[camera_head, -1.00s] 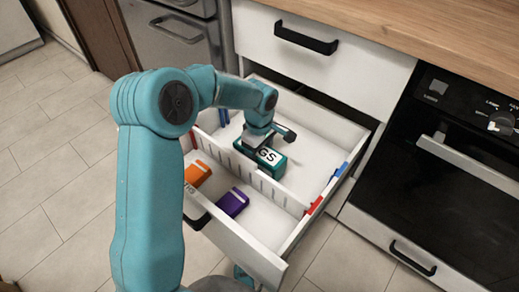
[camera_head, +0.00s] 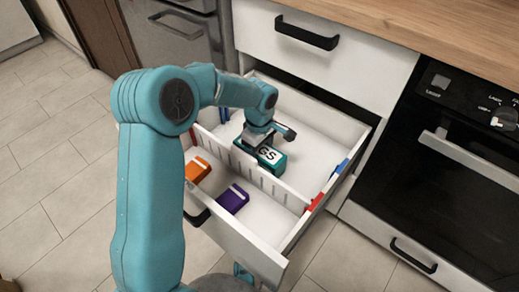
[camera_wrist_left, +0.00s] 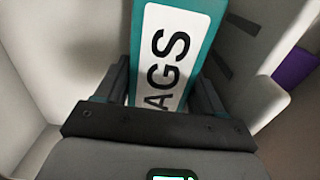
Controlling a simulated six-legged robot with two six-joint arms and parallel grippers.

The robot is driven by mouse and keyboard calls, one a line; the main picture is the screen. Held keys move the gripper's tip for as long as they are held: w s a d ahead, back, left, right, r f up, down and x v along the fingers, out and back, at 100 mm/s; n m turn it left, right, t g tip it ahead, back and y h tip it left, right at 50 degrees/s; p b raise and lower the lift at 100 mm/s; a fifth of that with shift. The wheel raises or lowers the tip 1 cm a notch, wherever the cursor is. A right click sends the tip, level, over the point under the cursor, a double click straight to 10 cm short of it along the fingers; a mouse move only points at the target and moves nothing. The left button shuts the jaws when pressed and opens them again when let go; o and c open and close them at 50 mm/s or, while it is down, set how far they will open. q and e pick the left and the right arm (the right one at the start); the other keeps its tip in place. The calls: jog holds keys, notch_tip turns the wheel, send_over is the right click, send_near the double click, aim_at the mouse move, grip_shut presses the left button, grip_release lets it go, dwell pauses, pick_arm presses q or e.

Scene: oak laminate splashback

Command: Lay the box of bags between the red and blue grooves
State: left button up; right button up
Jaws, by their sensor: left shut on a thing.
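The box of bags (camera_head: 271,156) is teal with a white label reading "GS" in the head view. It is inside the open drawer (camera_head: 311,107), behind the divider with slots. My left gripper (camera_head: 263,141) is over it and shut on it. In the left wrist view the box (camera_wrist_left: 172,50) sits between the two fingers of my left gripper (camera_wrist_left: 160,95), its label reading "AGS". Red marks (camera_head: 315,202) and blue marks (camera_head: 341,168) show on the drawer's right wall. Similar blue and red marks at the left are partly hidden by my arm. I cannot tell whether the box touches the drawer floor.
An orange box (camera_head: 198,169) and a purple box (camera_head: 233,199) lie in the drawer's front compartment. The slotted divider (camera_head: 258,172) stands close in front of the teal box. Drawer floor to the right of the teal box is clear. An oven (camera_head: 441,170) stands at the right.

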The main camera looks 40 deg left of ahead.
pick_arm(q)
jog(key=shift+f, duration=0.25)
jog(key=o, duration=1.4)
jog(key=shift+c, duration=0.2)
notch_tip(320, 180, up, 16)
jog(key=p, duration=0.6)
jog(key=shift+r, duration=0.25)
